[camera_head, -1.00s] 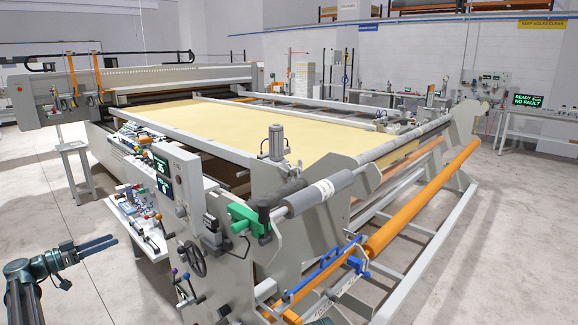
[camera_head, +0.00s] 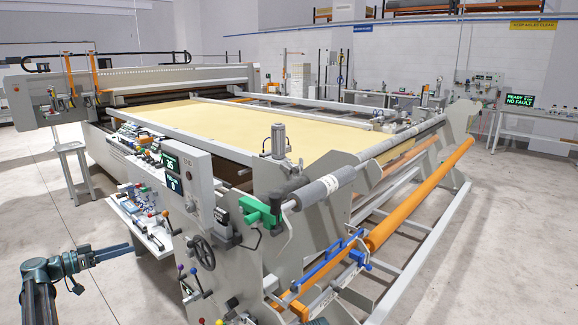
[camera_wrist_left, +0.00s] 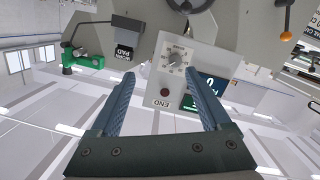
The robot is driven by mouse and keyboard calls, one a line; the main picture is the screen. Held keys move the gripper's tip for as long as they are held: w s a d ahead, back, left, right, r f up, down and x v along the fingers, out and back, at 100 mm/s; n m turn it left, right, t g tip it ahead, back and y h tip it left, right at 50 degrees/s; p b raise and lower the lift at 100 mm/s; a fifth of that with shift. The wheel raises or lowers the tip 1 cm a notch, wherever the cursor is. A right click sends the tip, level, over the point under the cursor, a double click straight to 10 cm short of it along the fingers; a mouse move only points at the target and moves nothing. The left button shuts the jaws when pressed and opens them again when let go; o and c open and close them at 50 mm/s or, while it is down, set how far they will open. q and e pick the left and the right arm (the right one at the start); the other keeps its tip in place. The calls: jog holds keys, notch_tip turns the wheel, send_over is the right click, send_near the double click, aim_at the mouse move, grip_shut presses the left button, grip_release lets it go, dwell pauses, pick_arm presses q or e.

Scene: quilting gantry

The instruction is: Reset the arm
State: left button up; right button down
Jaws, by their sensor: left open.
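My left arm comes in at the lower left of the head view. Its gripper (camera_head: 112,252) points right, toward the near end of the quilting machine, and is apart from it. In the left wrist view the gripper (camera_wrist_left: 163,98) shows two blue-grey ribbed fingers spread apart with nothing between them. My right gripper is not seen in either view.
The machine frame (camera_head: 240,265) carries a handwheel (camera_head: 202,252), a green clamp (camera_head: 262,213) and a display (camera_head: 169,172). A cluttered side tray (camera_head: 150,232) juts out near my left gripper. Yellow fabric (camera_head: 225,125) lies on the bed. Bare floor (camera_head: 40,190) is at the left.

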pick_arm(q)
jog(key=s+d+f+g+y, duration=0.1)
jog(key=s+d+f+g, duration=0.2)
jog(key=d, duration=0.8)
jog(key=s+d+f+g+y, duration=0.1)
jog(key=d+f+g, duration=0.3)
jog(key=d, duration=0.7)
jog(key=s+d+f+g+y, duration=0.1)
jog(key=s+d+f+g, duration=0.15)
jog(key=d+f, duration=0.65)
jog(key=s+d+f+g+y, duration=0.1)
jog(key=s+d+y, duration=0.4)
jog(key=s+d, duration=0.3)
jog(key=s+d+f+n+g+y, duration=0.1)
jog(key=s+d+y, duration=0.4)
jog(key=s, duration=0.9)
jog(key=shift+d+f, duration=0.8)
jog(key=shift+d, duration=0.6)
jog(key=shift+g, duration=0.25)
